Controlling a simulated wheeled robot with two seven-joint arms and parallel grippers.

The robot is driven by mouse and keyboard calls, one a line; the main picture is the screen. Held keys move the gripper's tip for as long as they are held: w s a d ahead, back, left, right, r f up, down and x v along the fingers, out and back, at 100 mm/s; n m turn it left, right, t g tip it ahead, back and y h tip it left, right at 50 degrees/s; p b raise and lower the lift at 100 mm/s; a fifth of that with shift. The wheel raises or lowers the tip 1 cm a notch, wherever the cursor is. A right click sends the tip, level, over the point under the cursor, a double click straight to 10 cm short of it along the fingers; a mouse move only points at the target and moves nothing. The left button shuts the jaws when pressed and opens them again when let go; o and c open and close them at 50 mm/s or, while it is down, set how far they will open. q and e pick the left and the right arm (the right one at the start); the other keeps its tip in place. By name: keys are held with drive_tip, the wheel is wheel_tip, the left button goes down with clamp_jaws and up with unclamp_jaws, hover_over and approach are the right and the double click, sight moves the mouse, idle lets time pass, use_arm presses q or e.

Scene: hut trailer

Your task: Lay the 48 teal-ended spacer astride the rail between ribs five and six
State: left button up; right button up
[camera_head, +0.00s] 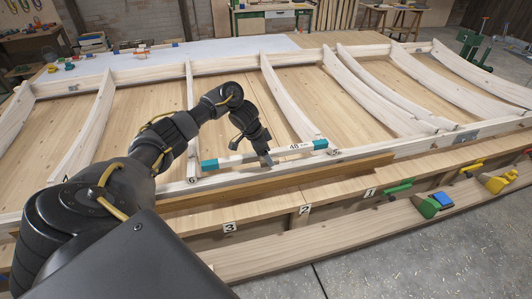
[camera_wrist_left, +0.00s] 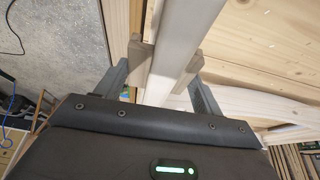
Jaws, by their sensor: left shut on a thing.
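The 48 spacer (camera_head: 293,148) is a pale bar with teal ends, marked 48. My left gripper (camera_head: 265,160) is shut on it near its middle; in the left wrist view the bar (camera_wrist_left: 187,40) runs between the two fingers (camera_wrist_left: 163,68). The spacer lies nearly along the near rail (camera_head: 235,178), its left teal end close to rib six (camera_head: 191,130) and its right teal end close to rib five (camera_head: 285,95). I cannot tell whether it touches the rail or hangs just above it. My right gripper is out of view.
A ledge marked 1, 2 and 3 (camera_head: 265,208) runs along the near side. Green, blue and yellow clamps (camera_head: 430,205) sit at the right. More curved ribs (camera_head: 375,85) cross the panel to the right. Benches stand at the back.

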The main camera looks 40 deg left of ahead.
sight(266, 169)
use_arm(q)
drive_tip(key=shift+f+b, duration=0.55)
drive_tip(key=shift+f, duration=0.7)
drive_tip(key=shift+f, duration=0.25)
drive_tip(key=shift+f+b, duration=0.5)
drive_tip(key=shift+f, duration=0.3)
drive_tip(key=shift+f, duration=0.75)
idle(0.4)
drive_tip(key=o, duration=1.4)
drive_tip(key=shift+o, duration=0.2)
